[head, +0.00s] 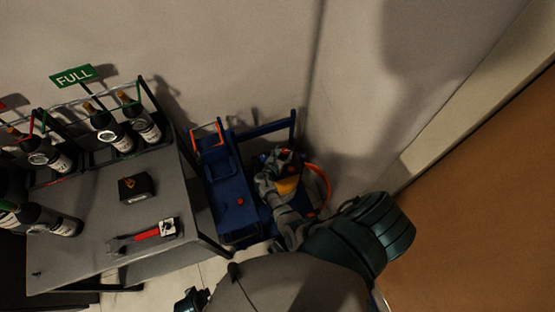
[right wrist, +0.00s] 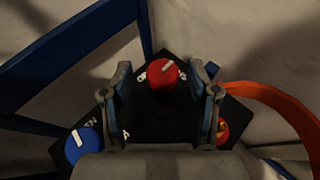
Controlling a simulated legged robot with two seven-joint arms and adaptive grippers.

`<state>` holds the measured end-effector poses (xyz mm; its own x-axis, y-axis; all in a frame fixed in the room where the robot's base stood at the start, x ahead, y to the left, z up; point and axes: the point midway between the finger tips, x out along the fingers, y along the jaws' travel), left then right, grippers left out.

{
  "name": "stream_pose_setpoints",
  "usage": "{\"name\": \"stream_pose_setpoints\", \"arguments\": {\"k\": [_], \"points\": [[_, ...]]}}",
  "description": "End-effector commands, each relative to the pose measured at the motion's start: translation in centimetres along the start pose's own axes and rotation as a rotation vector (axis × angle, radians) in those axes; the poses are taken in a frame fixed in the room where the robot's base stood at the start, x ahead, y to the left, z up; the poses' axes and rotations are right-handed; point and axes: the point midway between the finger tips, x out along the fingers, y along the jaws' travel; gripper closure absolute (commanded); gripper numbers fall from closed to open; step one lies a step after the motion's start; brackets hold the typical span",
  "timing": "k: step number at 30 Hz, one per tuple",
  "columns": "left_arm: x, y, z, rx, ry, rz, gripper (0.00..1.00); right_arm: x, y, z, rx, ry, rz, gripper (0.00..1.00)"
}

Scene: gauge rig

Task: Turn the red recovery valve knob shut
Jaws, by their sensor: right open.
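The red knob (right wrist: 168,74) with a pale pointer mark sits on a black panel (right wrist: 150,118) in the right wrist view. My right gripper (right wrist: 165,82) is open, with one finger on each side of this knob; I cannot tell whether either finger touches it. In the head view my right gripper (head: 274,170) reaches down over the blue cart (head: 222,190) and hides most of the panel. A blue knob (right wrist: 84,146) is at the panel's lower left. Another red part (right wrist: 221,131) is at the right, partly hidden by a finger. My left gripper is not in view.
An orange hose (right wrist: 270,100) curves beside the panel on the right. Blue frame bars (right wrist: 65,50) stand at the left. A grey table (head: 85,250) with bottles (head: 112,130) and a red-handled tool (head: 150,233) is left of the cart. A wall stands behind.

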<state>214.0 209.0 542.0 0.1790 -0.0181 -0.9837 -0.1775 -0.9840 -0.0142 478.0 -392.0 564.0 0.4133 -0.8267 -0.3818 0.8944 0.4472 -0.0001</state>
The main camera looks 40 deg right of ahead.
Motion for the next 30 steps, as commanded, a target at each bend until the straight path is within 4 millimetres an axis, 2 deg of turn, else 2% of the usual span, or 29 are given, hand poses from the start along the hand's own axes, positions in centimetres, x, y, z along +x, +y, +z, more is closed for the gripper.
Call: {"name": "stream_pose_setpoints", "arguments": {"k": [6,13,18,30], "points": [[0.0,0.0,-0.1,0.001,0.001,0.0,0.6,-5.1,0.1,-0.2,0.001,0.002,0.002,0.4],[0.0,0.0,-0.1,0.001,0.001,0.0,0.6,-9.1,0.2,-0.1,0.001,0.0,0.002,0.4],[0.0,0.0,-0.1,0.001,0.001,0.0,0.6,-10.3,0.2,0.0,0.0,-0.001,0.003,0.4],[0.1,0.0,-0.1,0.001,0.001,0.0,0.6,-10.4,0.2,0.0,-0.001,-0.001,0.002,0.4]]}}
